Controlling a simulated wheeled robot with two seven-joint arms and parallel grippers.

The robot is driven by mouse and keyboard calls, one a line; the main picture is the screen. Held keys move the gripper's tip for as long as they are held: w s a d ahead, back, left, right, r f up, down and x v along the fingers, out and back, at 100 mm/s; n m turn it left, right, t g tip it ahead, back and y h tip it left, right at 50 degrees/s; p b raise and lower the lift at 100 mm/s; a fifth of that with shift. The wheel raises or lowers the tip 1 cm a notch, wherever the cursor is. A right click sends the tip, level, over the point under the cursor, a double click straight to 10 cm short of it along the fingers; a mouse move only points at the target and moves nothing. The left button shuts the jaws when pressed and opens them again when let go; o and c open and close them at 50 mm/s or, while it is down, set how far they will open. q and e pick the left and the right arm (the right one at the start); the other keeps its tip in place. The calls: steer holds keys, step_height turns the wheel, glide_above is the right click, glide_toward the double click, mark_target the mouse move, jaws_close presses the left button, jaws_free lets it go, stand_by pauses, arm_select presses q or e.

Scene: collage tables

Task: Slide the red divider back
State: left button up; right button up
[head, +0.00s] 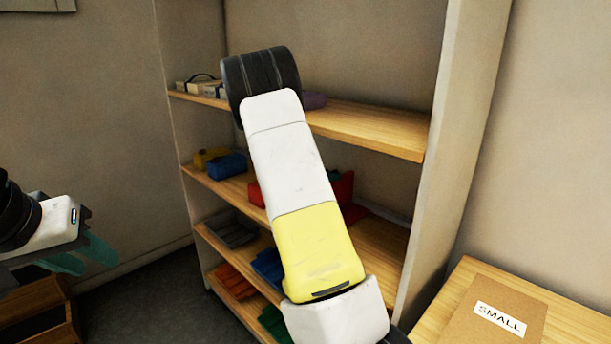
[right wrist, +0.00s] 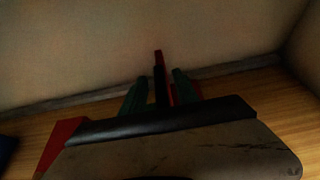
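The red divider (head: 346,188) is partly visible on the middle shelf in the head view, to the right of my right arm, which hides much of it. In the right wrist view a narrow upright red piece (right wrist: 158,57), apparently the divider's end, stands between the green fingers of my right gripper (right wrist: 159,90). The fingers are apart, with gaps visible beside the red piece; contact is not clear.
The shelf unit's right side panel (head: 447,150) stands close to my right arm. Blue (head: 228,165) and yellow (head: 207,157) items share the middle shelf. Folded items lie on lower shelves. A box marked SMALL (head: 490,312) sits on the right table; a wooden crate (head: 40,312) is at lower left.

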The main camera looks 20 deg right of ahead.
steer(key=shift+c, duration=0.3)
jaws_close()
stand_by(1.1)
